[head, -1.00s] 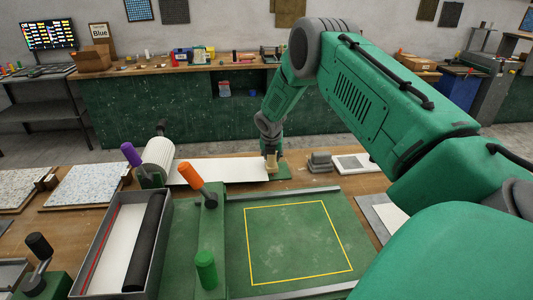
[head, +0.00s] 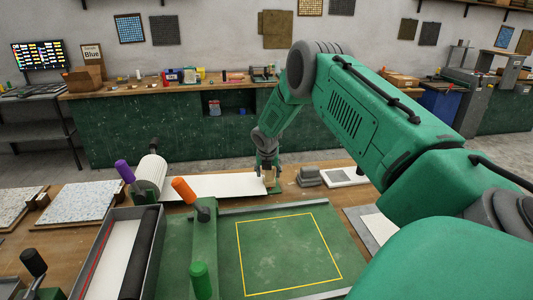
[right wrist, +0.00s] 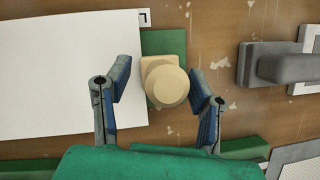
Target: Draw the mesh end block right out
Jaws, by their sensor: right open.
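A beige block with a round knob, which I take for the mesh end block (right wrist: 165,82), stands on a green plate (right wrist: 165,42) at the right end of a long white sheet (right wrist: 65,75). In the head view the block (head: 268,174) is small and partly covered. My right gripper (right wrist: 159,74) is open, with one blue finger on each side of the block, a gap showing at the right finger. The gripper also shows in the head view (head: 267,164), pointing down over the block. My left gripper is not in view.
A grey stepped block (right wrist: 285,64) lies to the right on the wooden table, beside a white framed panel (head: 345,177). A white roller (head: 150,173) stands at the sheet's left end. The green bed with a yellow outline (head: 288,250) lies in front.

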